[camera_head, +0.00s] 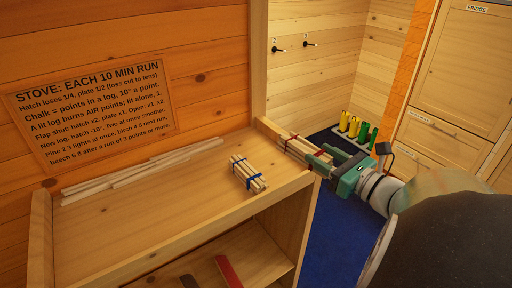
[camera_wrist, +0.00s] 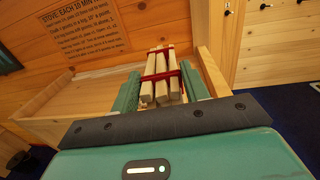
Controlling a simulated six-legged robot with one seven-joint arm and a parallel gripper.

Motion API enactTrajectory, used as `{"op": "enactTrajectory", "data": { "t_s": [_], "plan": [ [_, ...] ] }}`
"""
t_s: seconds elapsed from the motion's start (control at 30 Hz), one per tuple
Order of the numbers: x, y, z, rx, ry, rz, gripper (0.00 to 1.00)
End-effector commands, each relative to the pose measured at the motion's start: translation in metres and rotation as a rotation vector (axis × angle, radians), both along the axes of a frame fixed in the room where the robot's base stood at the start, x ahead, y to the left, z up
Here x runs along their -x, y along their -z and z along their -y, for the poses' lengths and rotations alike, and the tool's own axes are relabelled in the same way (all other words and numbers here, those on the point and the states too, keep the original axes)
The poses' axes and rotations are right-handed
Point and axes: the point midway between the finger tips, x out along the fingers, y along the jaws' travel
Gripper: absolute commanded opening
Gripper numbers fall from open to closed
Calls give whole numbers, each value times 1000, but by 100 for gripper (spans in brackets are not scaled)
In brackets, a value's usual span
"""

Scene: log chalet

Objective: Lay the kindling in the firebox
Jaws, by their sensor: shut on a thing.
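A bundle of pale kindling sticks with a red band (camera_head: 303,150) is between the fingers of my gripper (camera_head: 337,164), at the right end of the wooden shelf top. In the wrist view the bundle (camera_wrist: 161,80) sits between the two green fingers, its stick ends toward me. My gripper is shut on it. A second kindling bundle with blue bands (camera_head: 248,173) lies on the shelf top to the left. The firebox is not in view in either picture.
Loose thin sticks (camera_head: 130,170) lie along the back of the shelf top (camera_head: 150,215). A sign (camera_head: 92,97) hangs on the log wall. Green and yellow cylinders (camera_head: 355,125) stand on the floor beyond, by the fridge (camera_head: 462,55). Blue floor (camera_head: 335,225) shows right of the shelf.

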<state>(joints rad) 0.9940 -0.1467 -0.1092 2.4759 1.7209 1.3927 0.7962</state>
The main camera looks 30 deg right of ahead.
Motion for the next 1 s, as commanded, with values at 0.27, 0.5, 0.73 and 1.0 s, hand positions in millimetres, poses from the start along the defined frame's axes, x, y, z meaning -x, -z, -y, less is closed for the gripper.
{"op": "enactTrajectory", "data": {
  "t_s": [0.27, 0.5, 0.73, 1.0],
  "plan": [
    [-36, 18, 6, -4, -3, -3, 21],
    [-91, 41, 15, -4, -2, -1, 21],
    [-121, 76, 20, -4, -1, -2, 21],
    [-137, 95, 23, -3, -1, -1, 21]
  ]
}}
